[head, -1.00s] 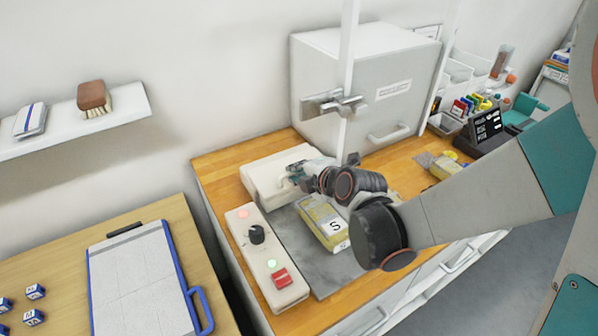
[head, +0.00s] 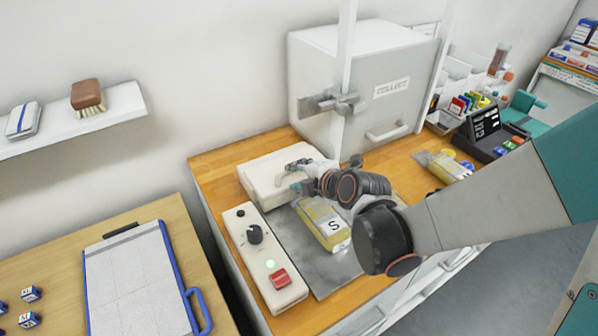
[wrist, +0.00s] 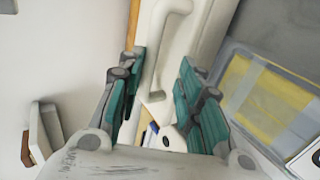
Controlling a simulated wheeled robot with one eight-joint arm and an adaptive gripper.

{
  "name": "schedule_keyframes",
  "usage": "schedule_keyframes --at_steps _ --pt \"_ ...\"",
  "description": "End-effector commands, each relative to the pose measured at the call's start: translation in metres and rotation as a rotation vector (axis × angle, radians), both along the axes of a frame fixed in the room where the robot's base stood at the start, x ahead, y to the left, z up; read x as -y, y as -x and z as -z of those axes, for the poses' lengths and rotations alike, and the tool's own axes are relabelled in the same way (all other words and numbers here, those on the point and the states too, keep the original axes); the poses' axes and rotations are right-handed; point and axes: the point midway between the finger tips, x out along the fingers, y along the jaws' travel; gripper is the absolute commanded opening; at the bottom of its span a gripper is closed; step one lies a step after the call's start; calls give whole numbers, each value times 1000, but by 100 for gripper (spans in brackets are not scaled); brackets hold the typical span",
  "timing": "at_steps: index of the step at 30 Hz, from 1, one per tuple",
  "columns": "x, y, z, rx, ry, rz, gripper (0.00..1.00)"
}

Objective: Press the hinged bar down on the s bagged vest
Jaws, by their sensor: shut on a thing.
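The sealer has a white body (head: 270,172) at the back left of the bench, with a light hinged bar whose handle (wrist: 172,25) shows in the wrist view. My gripper (head: 297,177) is shut on that handle, its teal fingers on either side of it in the wrist view (wrist: 160,80). The bagged vest (head: 318,220), yellow in clear plastic with a white S label, lies on a grey metal plate in front of the body. It also shows at the right in the wrist view (wrist: 262,95). My wrist hides where bar and bag meet.
A control panel (head: 262,245) with a black knob, lit green lamp and red switch stands left of the plate. A grey box (head: 370,90) labelled COLLECT is behind. Another yellow bag (head: 445,165) lies right. A blue-edged board (head: 140,280) lies on the left table.

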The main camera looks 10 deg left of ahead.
Motion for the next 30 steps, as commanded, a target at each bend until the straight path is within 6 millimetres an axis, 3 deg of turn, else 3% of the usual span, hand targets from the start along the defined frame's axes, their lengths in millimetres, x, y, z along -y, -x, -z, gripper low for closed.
schedule_keyframes --at_steps 9,15,21,30 --pt "43 60 0 -2 2 -1 21" --pt "62 86 -1 -2 1 -1 21" --pt "72 99 -1 -2 1 -2 21" --pt "73 101 -1 0 1 -3 21"
